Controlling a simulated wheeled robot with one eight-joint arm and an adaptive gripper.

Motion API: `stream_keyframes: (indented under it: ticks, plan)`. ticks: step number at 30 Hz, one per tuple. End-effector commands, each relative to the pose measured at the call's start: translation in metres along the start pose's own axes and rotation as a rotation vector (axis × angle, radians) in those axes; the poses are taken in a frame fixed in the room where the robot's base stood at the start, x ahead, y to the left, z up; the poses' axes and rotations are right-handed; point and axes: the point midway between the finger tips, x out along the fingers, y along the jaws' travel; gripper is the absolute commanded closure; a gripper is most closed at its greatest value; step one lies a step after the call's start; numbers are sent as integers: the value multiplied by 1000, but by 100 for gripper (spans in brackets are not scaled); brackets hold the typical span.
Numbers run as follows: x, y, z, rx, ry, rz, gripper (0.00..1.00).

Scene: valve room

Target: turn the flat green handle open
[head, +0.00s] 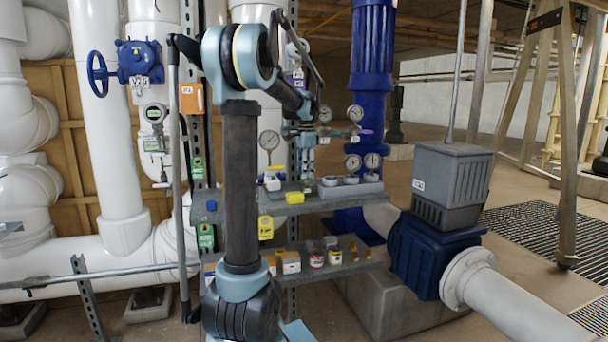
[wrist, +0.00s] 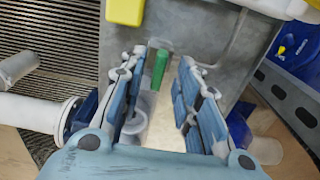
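The flat green handle (wrist: 160,70) shows in the wrist view as a narrow green bar, pointing roughly up and down the picture. My gripper (wrist: 163,60) has its two blue-grey fingers spread, one on each side of the handle, with a visible gap on both sides. The gripper holds nothing. In the head view my gripper (head: 302,132) is among the small gauges above the upper shelf. The handle is too small and crowded there to make out clearly.
Pressure gauges (head: 355,113) stand close right of my gripper. A yellow block (head: 295,197) lies on the grey upper shelf (head: 240,207); a thick blue pipe (head: 371,60) rises behind. In the wrist view a perforated strut (wrist: 294,105) runs at right.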

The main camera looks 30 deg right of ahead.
Motion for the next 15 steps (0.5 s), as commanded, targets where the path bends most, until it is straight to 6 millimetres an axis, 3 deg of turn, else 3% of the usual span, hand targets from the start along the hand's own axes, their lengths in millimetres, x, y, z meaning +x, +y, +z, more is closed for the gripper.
stream_keyframes:
  ticks: [12,15]
  plan:
    - [7,0,0,0,0,0,70]
    - [7,0,0,0,0,0,90]
